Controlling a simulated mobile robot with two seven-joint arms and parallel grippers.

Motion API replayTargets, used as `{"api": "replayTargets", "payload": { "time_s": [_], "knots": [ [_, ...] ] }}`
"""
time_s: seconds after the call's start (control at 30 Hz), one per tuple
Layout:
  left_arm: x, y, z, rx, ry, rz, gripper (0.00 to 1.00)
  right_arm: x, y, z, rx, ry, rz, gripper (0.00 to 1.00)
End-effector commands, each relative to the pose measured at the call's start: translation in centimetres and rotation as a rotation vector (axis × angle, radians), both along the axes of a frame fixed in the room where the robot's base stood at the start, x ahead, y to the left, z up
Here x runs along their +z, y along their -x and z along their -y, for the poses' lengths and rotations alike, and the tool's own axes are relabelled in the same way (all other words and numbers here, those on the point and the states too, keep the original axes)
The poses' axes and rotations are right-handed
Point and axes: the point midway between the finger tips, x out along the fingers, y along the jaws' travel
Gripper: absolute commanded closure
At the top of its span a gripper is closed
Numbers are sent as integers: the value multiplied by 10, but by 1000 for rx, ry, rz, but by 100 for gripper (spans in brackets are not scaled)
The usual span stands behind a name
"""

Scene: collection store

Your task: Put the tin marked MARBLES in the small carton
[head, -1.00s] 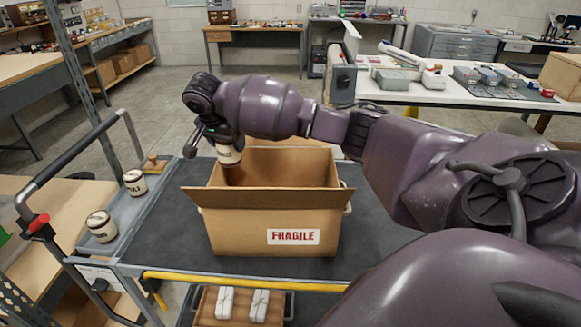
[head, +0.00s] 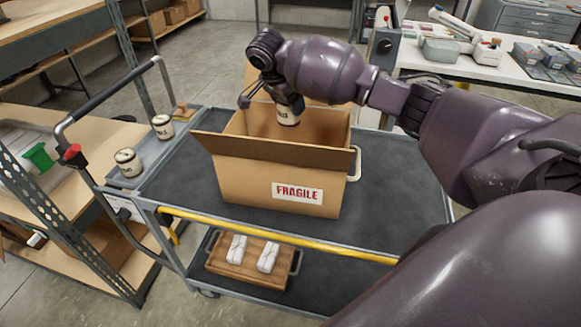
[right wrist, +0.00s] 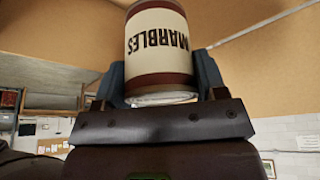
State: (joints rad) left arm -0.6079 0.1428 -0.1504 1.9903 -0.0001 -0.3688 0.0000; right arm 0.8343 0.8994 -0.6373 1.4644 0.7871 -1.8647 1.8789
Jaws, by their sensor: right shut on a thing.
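The tin marked MARBLES (right wrist: 158,42) is cream with dark brown bands. My right gripper (right wrist: 160,88) is shut on it, with a finger on each side. In the head view the tin (head: 288,113) is at the open top of the carton marked FRAGILE (head: 240,178), near the middle of the opening. The gripper (head: 287,98) points down from above. I cannot tell how far the tin is below the rim. The carton stands on the trolley's dark top, flaps open; its floor is hidden. My left gripper is not in view.
Two similar cream tins (head: 128,162) (head: 162,126) stand on a grey side tray at the trolley's left. A yellow bar (head: 270,235) runs along the trolley's front edge. A wooden tray (head: 230,265) with two white bundles is on the lower shelf. The top is clear right of the carton.

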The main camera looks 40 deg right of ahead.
Motion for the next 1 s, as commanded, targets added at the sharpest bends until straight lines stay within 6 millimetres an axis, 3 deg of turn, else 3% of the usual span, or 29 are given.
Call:
{"api": "replayTargets", "payload": {
  "time_s": [0.5,0.63,1.0],
  "knots": [
    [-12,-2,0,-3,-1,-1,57,-113,0,0,0,1,-3,69],
    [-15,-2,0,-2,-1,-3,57,-132,0,0,1,1,-2,69],
    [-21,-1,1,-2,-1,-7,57,-160,0,1,-1,1,-2,69]
  ]
}}
